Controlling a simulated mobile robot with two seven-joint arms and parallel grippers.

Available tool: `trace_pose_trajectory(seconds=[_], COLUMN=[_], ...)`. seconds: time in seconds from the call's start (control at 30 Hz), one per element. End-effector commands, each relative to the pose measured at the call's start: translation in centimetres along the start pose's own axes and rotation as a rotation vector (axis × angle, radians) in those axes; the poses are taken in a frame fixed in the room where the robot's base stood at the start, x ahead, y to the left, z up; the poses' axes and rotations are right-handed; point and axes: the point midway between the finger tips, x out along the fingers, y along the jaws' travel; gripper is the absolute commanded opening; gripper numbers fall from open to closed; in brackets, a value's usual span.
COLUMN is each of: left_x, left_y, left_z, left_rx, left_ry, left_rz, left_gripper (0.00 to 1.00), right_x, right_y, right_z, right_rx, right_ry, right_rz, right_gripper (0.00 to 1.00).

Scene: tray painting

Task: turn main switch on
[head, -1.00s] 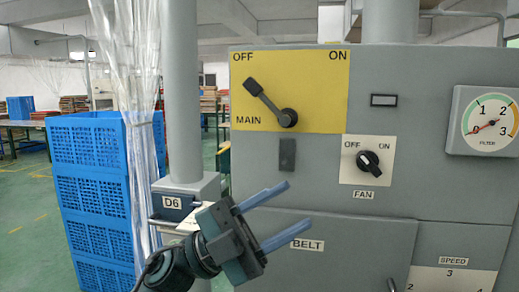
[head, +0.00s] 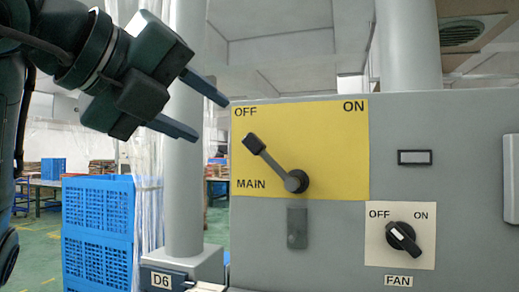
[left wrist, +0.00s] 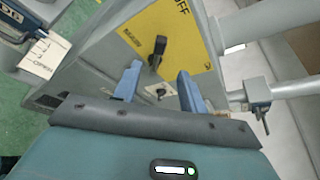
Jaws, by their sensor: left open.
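The main switch (head: 276,166) is a grey lever on a yellow plate (head: 335,125) on the grey cabinet. Its dark handle points up and left, towards OFF. My left gripper (head: 212,117) is open and empty, up and left of the switch and apart from it in the head view. In the left wrist view the fingers of the gripper (left wrist: 157,86) are spread, and the dark lever handle (left wrist: 157,50) shows beyond the gap between them. My right gripper is not in view.
A fan knob (head: 403,238) sits on the cabinet (head: 470,180) at lower right. A grey pipe (head: 185,190) stands left of the cabinet, with blue crates (head: 98,230) beyond it. The space before the yellow plate is clear.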

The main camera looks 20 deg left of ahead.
Motion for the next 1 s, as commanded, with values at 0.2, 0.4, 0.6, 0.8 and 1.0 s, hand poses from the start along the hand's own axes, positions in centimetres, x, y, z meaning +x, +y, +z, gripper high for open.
trace_pose_trajectory(seconds=[0.2,0.4,0.6,0.8,1.0], left_x=[3.1,7.4,10.9,12.6,12.9], left_y=[0.0,-0.1,-0.1,-0.1,0.0], left_z=[0.1,0.1,0.1,0.0,-0.1], left_rx=[-0.001,0.0,0.001,0.002,0.002], left_ry=[0.002,0.005,0.003,0.002,0.002], left_rz=[0.006,0.005,0.003,0.001,0.0], left_gripper=[0.42,0.42,0.42,0.42,0.42], right_x=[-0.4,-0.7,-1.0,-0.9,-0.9], right_y=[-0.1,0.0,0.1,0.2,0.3], right_z=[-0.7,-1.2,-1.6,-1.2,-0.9], right_rx=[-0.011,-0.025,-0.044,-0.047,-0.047], right_ry=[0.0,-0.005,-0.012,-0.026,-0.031], right_rz=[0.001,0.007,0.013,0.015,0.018], right_gripper=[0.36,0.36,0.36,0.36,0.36])
